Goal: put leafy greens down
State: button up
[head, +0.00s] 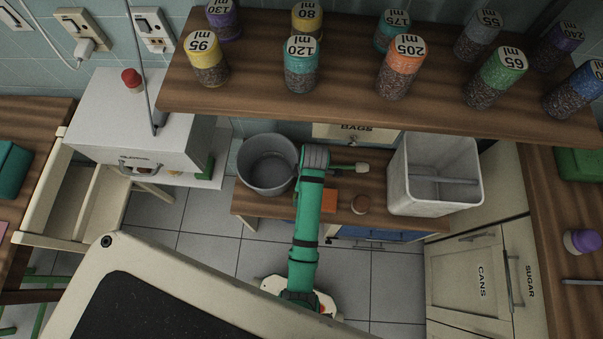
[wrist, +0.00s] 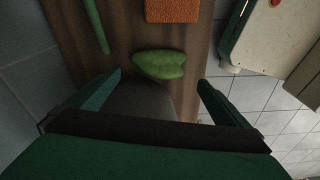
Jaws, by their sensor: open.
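The leafy greens (wrist: 160,65) show in the wrist view as a green, leaf-shaped piece lying on the brown wooden surface. My gripper (wrist: 160,78) is open, its green fingers spread to either side just short of the greens, with nothing held between them. A dark grey rounded shape (wrist: 145,97) lies between the fingers; I cannot tell what it is. In the head view my green arm reaches over the low wooden table (head: 400,221) and hides the greens and the fingers.
An orange block (head: 329,201) and a small brown round item (head: 360,204) lie on the table. A grey pot (head: 267,165) stands left of my arm, a white bin (head: 435,175) right. A shelf (head: 330,110) with several labelled jars runs above. A green stick (wrist: 97,25) lies near the greens.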

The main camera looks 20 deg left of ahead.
jog(key=shift+w+a+f, duration=0.1)
jog(key=shift+f, duration=1.8)
jog(key=shift+w+a+f, duration=0.1)
jog(key=shift+f, duration=1.8)
jog(key=c, duration=0.9)
jog(key=shift+c, duration=0.2)
jog(key=shift+r, duration=0.15)
